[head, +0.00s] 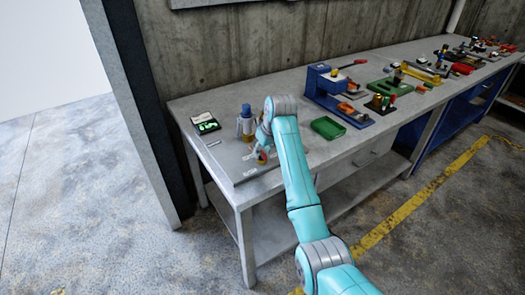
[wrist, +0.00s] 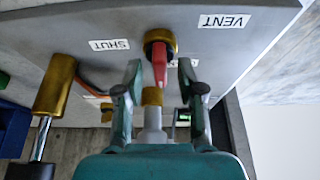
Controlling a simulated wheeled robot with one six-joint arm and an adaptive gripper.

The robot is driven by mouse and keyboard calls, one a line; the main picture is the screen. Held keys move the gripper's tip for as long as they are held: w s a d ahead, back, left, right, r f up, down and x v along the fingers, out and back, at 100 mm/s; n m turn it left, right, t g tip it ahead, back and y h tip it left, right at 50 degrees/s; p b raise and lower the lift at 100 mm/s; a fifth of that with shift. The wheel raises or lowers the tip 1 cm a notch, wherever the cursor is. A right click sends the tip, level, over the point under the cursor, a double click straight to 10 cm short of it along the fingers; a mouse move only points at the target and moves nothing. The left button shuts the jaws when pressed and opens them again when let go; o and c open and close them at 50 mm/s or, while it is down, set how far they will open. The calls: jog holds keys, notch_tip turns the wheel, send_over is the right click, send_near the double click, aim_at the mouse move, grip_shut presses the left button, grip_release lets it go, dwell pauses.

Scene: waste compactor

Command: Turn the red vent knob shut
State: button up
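The red vent knob (wrist: 159,64) has a brass collar and sits on a grey panel (wrist: 185,12) in the wrist view. Its red handle points down the picture, toward my gripper. My gripper (wrist: 160,72) is open, with one finger on each side of the handle's end. I see gaps between fingers and handle; contact is not visible. A VENT label (wrist: 224,20) and a SHUT label (wrist: 109,44), both upside down, flank the knob; a third label is partly hidden. In the head view the knob (head: 262,157) shows small beside my gripper, on the panel (head: 238,171).
A brass cylinder with a dark handle (wrist: 52,85) stands left of my gripper in the wrist view. In the head view, a blue-topped fixture (head: 246,112), a black tray (head: 206,124) and a green tray (head: 327,127) are nearby. Tools and fixtures fill the bench's right side.

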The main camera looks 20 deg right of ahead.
jog(key=shift+w+f, duration=0.1)
jog(key=shift+f, duration=0.15)
grip_shut()
